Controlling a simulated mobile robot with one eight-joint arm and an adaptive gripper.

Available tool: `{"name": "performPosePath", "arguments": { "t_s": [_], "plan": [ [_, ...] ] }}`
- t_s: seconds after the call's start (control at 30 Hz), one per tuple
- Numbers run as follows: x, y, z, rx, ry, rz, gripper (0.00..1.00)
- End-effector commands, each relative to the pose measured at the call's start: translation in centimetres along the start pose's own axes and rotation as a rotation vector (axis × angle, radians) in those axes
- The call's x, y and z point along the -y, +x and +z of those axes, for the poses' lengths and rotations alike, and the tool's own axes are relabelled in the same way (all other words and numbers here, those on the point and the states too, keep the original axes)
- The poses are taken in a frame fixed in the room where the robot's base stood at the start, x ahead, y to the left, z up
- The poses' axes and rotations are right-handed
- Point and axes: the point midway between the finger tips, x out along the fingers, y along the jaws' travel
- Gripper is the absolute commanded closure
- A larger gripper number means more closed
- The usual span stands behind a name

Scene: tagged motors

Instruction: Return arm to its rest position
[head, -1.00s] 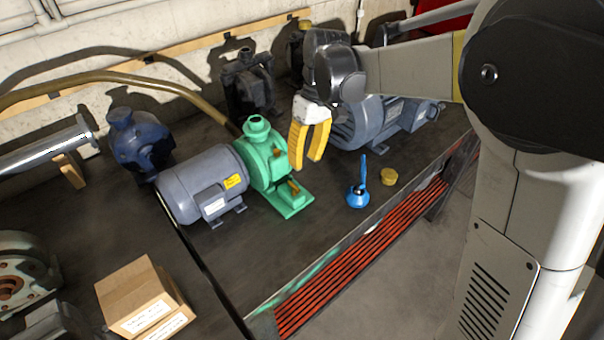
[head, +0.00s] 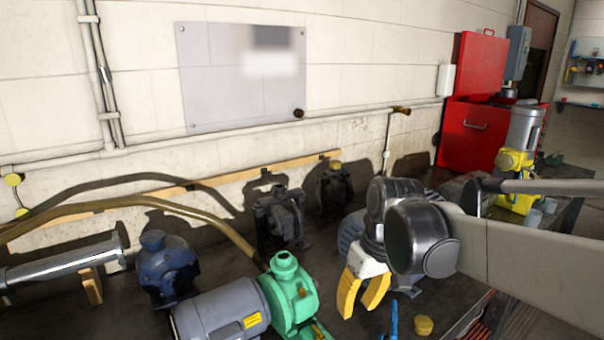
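My gripper (head: 361,300) has two yellow fingers that point down and stand apart, with nothing between them. It hangs over the workbench (head: 120,318), just right of the green pump (head: 291,296). My pale arm reaches in from the right edge with a dark rounded wrist. A grey motor (head: 222,312) with a yellow tag joins the green pump on its left. Another grey-blue motor (head: 350,232) is mostly hidden behind my wrist.
A blue pump (head: 166,270) and dark pumps (head: 280,220) stand along the wall. A blue tool (head: 393,320) and a yellow cap (head: 424,325) lie near the front edge. A red cabinet (head: 470,130) and a yellow-grey machine (head: 518,155) stand at the back right.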

Motion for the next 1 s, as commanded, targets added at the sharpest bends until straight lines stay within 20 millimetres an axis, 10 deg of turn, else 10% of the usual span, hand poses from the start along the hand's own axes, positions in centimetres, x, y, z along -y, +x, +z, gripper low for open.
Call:
{"name": "performPosePath", "arguments": {
  "t_s": [0.5,1.0],
  "plan": [
    [-1.6,0.1,14.0,-0.42,0.33,0.213,0.68],
    [-1.9,0.6,15.2,-0.472,0.363,0.232,0.68]
  ]
}}
